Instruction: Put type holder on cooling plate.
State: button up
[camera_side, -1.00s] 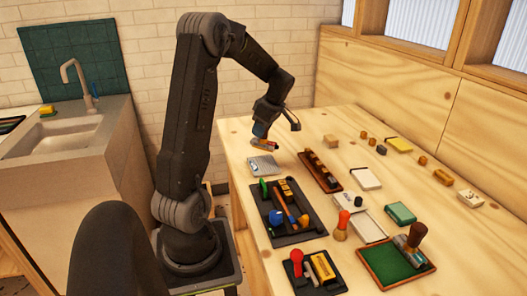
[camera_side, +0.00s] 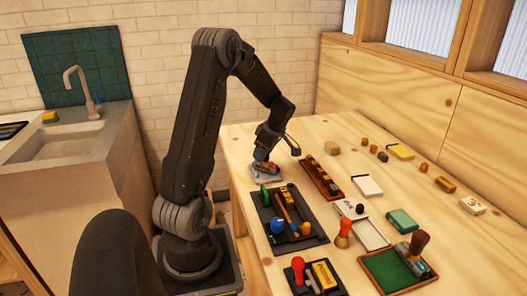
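The type holder (camera_side: 267,168), a small dark piece with orange and reddish parts, is at the tip of my gripper (camera_side: 263,157). My gripper points down and seems shut on it, though the fingertips are small and partly hidden. The cooling plate (camera_side: 256,178), a small light grey plate, lies at the table's far left. The holder is over this plate and very low, seemingly touching it. The holder and gripper cover much of the plate.
A dark tool tray (camera_side: 306,240) lies in front of the plate, and a long brown rack (camera_side: 319,179) stands to its right. Several blocks and pads, such as a white pad (camera_side: 367,186), lie further right. The table behind the plate is clear.

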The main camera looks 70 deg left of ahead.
jog(key=shift+o, duration=0.8)
jog(key=shift+r, duration=0.25)
jog(key=v, duration=1.2)
jog(key=w+d+r+m+t, duration=0.1)
jog(key=d+r+m+t, duration=0.15)
jog(key=d+m, duration=0.5)
jog(key=s+d+m+t+h, duration=0.1)
jog(key=s+d+m+t, duration=0.2)
jog(key=d+m, duration=0.6)
jog(key=s+d+r+m+t+h, duration=0.1)
jog(key=s+d+m, duration=0.5)
jog(key=d, duration=1.1)
jog(key=m+t+h, duration=0.1)
jog(key=m+t, duration=0.1)
jog(key=m, duration=0.2)
jog(key=shift+d+r, duration=0.15)
jog(key=shift+d, duration=0.05)
